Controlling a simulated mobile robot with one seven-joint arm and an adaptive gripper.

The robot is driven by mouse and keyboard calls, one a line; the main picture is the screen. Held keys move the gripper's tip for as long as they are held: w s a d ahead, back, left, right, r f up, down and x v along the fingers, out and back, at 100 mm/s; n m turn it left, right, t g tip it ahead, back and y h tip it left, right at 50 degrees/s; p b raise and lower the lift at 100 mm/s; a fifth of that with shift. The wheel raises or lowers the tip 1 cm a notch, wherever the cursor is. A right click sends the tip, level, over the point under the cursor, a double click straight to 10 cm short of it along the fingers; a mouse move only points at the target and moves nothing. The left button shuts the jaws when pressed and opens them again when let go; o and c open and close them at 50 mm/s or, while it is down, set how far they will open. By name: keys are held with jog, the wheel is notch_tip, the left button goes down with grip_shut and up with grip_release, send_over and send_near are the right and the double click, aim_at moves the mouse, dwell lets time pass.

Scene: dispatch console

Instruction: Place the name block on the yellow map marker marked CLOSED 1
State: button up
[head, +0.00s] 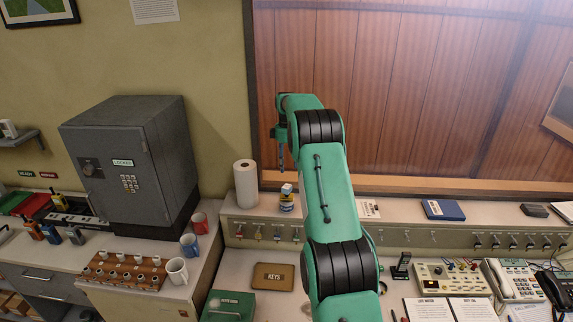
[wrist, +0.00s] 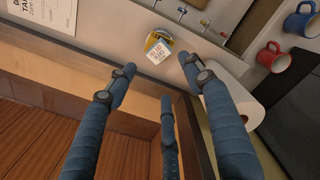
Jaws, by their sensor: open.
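A small item with a white top and a blue and yellow body (head: 287,199) stands on the ledge right of the paper towel roll. In the wrist view, a small white block-like face with red print (wrist: 157,53) shows, with yellow beside it; it looks like the same item, but its print is too small to read. My gripper (head: 281,155) is above the ledge, over this item. In the wrist view my gripper (wrist: 158,75) has its blue fingers spread and empty, with the item beyond the tips. I cannot make out a marker reading CLOSED 1.
The paper towel roll (head: 246,184) stands close on the left of the item; wood panelling rises behind the ledge. Red (head: 200,222) and blue (head: 189,246) mugs, a grey safe (head: 125,165) and small bottles are at left. Phones (head: 512,280) and a control box (head: 450,279) are at right.

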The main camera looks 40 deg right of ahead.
jog(key=shift+a+r, duration=0.1)
jog(key=s+a+r+m+t, duration=0.1)
jog(key=s+a+r, duration=0.4)
jog(key=a+r, duration=0.65)
jog(key=s+a+r+t, duration=0.1)
jog(key=s+a+r, duration=0.4)
jog(key=a+r, duration=0.7)
jog(key=s+a+r+m+t, duration=0.15)
jog(key=s+a+r, duration=0.25)
jog(key=s+a, duration=1.05)
jog(key=s+a+f, duration=0.2)
jog(key=s+a, duration=0.2)
jog(key=s, duration=0.4)
jog(key=s+a+f+m+t, duration=0.1)
jog(key=s+a+f, duration=0.2)
jog(key=s, duration=0.6)
jog(key=s+a+f+m+t, duration=0.1)
jog(key=s+a+f, duration=0.1)
jog(key=s+a, duration=0.5)
jog(key=shift+s+f, duration=0.25)
jog(key=shift+s, duration=0.65)
jog(key=shift+a+f, duration=0.1)
notch_tip(320, 180, down, 17)
jog(key=b, duration=1.7)
